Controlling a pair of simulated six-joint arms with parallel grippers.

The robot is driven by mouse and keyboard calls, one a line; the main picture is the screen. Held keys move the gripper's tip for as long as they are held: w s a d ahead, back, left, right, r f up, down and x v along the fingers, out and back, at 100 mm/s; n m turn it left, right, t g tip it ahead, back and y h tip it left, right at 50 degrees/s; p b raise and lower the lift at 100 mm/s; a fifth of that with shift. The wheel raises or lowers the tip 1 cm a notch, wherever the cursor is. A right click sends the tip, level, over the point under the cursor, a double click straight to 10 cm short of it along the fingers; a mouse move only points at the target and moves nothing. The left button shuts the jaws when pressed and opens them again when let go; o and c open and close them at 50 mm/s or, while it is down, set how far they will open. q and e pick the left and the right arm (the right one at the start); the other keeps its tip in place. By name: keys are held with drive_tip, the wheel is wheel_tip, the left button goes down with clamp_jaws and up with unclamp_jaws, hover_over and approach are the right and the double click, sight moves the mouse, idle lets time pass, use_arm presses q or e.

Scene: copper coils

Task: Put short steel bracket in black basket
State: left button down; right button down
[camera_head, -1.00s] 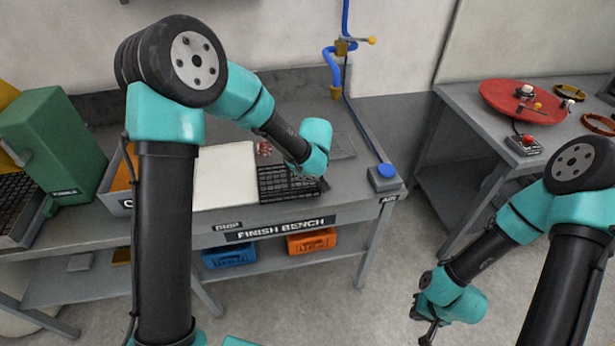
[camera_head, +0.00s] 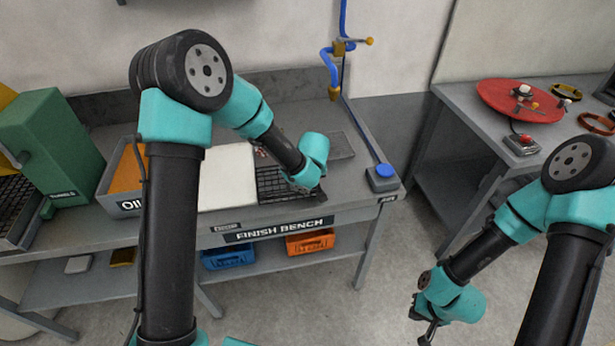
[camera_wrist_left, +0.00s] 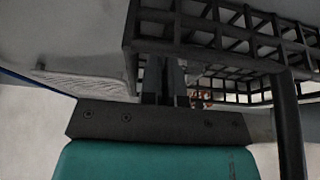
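The black wire basket (camera_head: 270,184) stands on the finish bench, partly covered by my left wrist. In the left wrist view its dark mesh (camera_wrist_left: 225,52) fills the upper right. My left gripper (camera_wrist_left: 166,86) is at the basket, its two dark fingers partly behind the basket's frame. In the head view these fingers are hidden by the wrist. I cannot tell whether they hold anything. I cannot make out a short steel bracket in either view. My right gripper (camera_head: 428,334) hangs low over the floor, small and cut by the lower edge.
A pale flat pad (camera_head: 228,172) lies left of the basket, with a grey bin (camera_head: 128,203) beyond it. A grey mesh tray (camera_head: 338,144) lies to the right. A blue-topped air fixture (camera_head: 384,176) sits at the bench's right corner.

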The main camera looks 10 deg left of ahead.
use_arm(q)
drive_tip(key=shift+f, duration=0.1)
drive_tip(key=c, duration=1.6)
unclamp_jaws()
drive_tip(key=v, duration=1.2)
